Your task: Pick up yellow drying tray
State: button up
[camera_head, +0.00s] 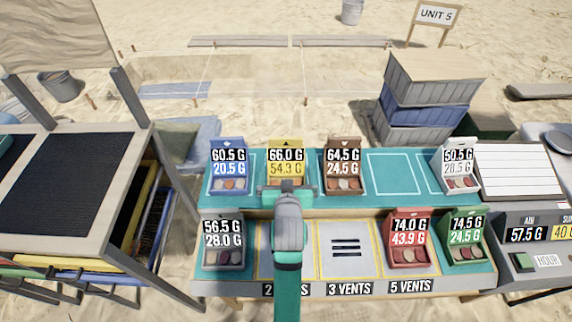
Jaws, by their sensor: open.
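A yellow tray (271,175) stands in the back row of the teal table, with a sloped label panel reading 66.0 G and 54.3 G. Small round pieces show at its front. My gripper (288,189) is directly in front of it in the picture and hides its lower middle. The jaws are open, and I see nothing held. I cannot tell whether they touch the tray.
Blue (229,165) and brown (343,165) trays stand on either side. An outlined teal space (394,175) is empty. A dark-topped rack (75,180) stands left, a scale (530,260) right.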

aim_at(286, 164)
jog(key=x, duration=0.8)
jog(key=shift+s+f, duration=0.1)
jog(key=shift+f, duration=0.3)
jog(key=shift+s+a, duration=0.1)
jog(key=shift+s, duration=0.1)
jog(key=shift+c, duration=0.3)
jog(key=shift+r, duration=0.1)
jog(key=c, duration=0.9)
